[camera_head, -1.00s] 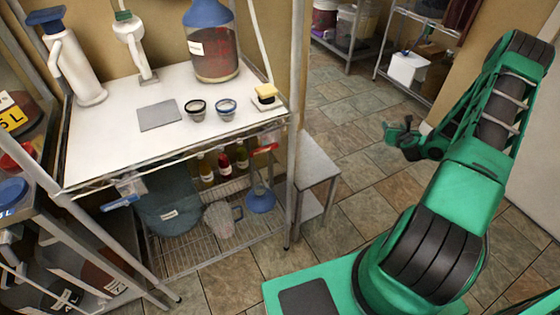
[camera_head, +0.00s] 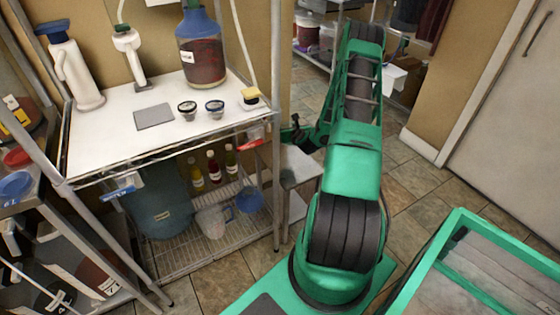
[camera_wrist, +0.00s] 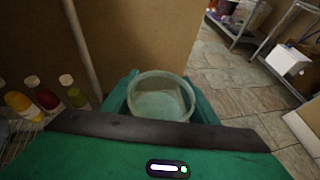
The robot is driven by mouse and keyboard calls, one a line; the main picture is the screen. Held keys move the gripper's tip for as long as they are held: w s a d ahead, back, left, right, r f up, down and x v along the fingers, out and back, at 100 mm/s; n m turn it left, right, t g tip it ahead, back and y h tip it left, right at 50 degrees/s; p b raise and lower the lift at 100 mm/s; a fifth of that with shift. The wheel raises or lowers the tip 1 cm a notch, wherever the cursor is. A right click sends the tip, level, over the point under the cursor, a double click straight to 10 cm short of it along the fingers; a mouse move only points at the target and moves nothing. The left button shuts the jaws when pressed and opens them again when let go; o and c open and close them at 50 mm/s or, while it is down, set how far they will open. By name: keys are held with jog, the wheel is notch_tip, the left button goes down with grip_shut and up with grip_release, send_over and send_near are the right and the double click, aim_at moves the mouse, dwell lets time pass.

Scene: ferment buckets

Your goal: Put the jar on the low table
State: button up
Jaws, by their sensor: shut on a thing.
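The jar (camera_wrist: 160,103) is a clear, round-mouthed vessel, seen from above between the green fingers of my gripper (camera_wrist: 162,97) in the wrist view. My gripper is shut on it, with the open mouth facing the camera. In the head view my gripper (camera_head: 299,133) is beyond the shelf post and near the low table; I cannot make out the jar there. The low table (camera_head: 298,166) is a small grey stand right of the shelf, partly hidden by my arm. Its visible top looks bare. I cannot tell how high the jar is above it.
A wire shelf with a white top (camera_head: 105,143) stands left, holding a big blue-lidded jar (camera_head: 201,55) and small cups. Its metal post (camera_head: 276,150) is close to the low table. Bottles (camera_wrist: 45,98) are left in the wrist view. Floor (camera_head: 440,190) is open right.

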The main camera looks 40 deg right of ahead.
jog(key=shift+w+a, duration=0.1)
jog(key=shift+a, duration=0.05)
send_over(286, 153)
jog(key=shift+a+f, duration=0.1)
jog(key=shift+f, duration=4.9)
jog(key=shift+f, duration=0.15)
jog(key=o, duration=1.4)
jog(key=shift+o, duration=0.2)
jog(key=v, duration=1.2)
